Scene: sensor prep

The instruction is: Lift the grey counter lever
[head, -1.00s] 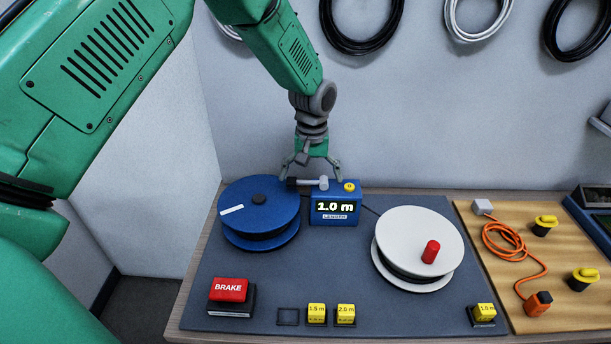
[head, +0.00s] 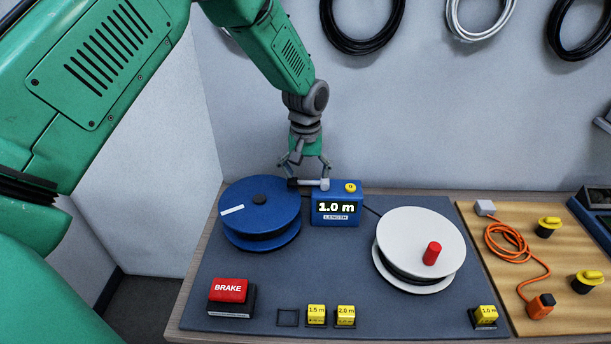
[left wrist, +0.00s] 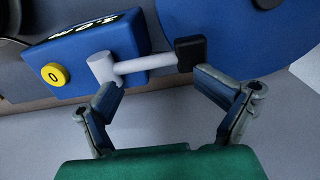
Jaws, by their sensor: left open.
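The blue counter box (head: 336,207) stands on the mat behind the two spools and reads 1.0 m. Its grey lever (head: 312,183) lies level along the back of the box, with a black grip at its left end. In the left wrist view the grey lever (left wrist: 145,66) runs from a pale hub to the black grip (left wrist: 190,53). My left gripper (head: 306,170) is open, pointing down at the lever from behind. In the left wrist view its fingertips (left wrist: 158,83) are spread just short of the lever, with nothing between them. My right gripper is out of view.
A blue spool (head: 258,213) stands close to the left of the counter, and a white spool (head: 415,235) with a red knob stands to the right. A red BRAKE button (head: 228,290) and yellow blocks (head: 316,313) sit along the front. The wall is close behind.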

